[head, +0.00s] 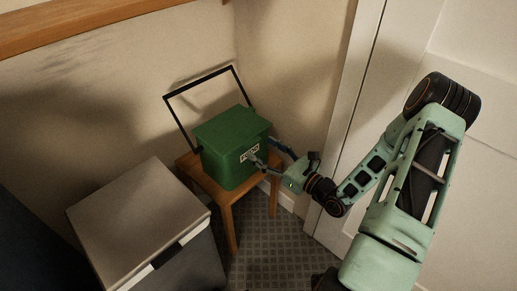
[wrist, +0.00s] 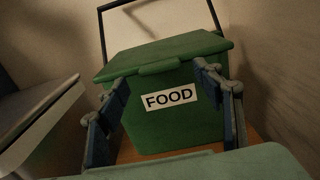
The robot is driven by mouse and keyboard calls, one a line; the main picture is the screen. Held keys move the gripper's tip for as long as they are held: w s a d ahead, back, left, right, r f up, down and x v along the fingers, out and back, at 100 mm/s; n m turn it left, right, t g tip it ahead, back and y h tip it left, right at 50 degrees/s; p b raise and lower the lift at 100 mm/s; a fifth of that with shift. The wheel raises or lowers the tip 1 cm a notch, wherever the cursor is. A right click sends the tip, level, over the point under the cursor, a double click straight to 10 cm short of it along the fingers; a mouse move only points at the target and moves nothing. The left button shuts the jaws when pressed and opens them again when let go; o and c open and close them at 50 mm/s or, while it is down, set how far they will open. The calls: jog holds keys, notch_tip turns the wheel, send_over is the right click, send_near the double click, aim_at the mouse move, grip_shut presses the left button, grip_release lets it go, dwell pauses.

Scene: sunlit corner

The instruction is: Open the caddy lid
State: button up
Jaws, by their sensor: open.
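The green caddy (head: 230,160) stands on a small wooden stool in the corner. Its lid (head: 231,128) is down and closed. In the wrist view the lid (wrist: 165,53) overhangs the front, with a small lip (wrist: 158,68) at the middle of its front edge. A white label reading FOOD (wrist: 170,97) is on the front wall. The black handle (head: 204,77) is raised behind the lid. My gripper (head: 268,152) is open and empty in front of the caddy's label side. In the wrist view its two fingers (wrist: 160,88) are spread to either side of the label, below the lid edge.
The wooden stool (head: 228,203) leaves little bare top around the caddy. A grey bin (head: 140,215) with a flat lid stands to the left. Walls close in behind, a white door (head: 375,70) is at right, and a wooden shelf (head: 95,22) runs above.

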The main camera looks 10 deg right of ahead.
jog(key=shift+x, duration=1.35)
jog(key=shift+c, duration=0.7)
jog(key=shift+r, duration=0.1)
grip_shut()
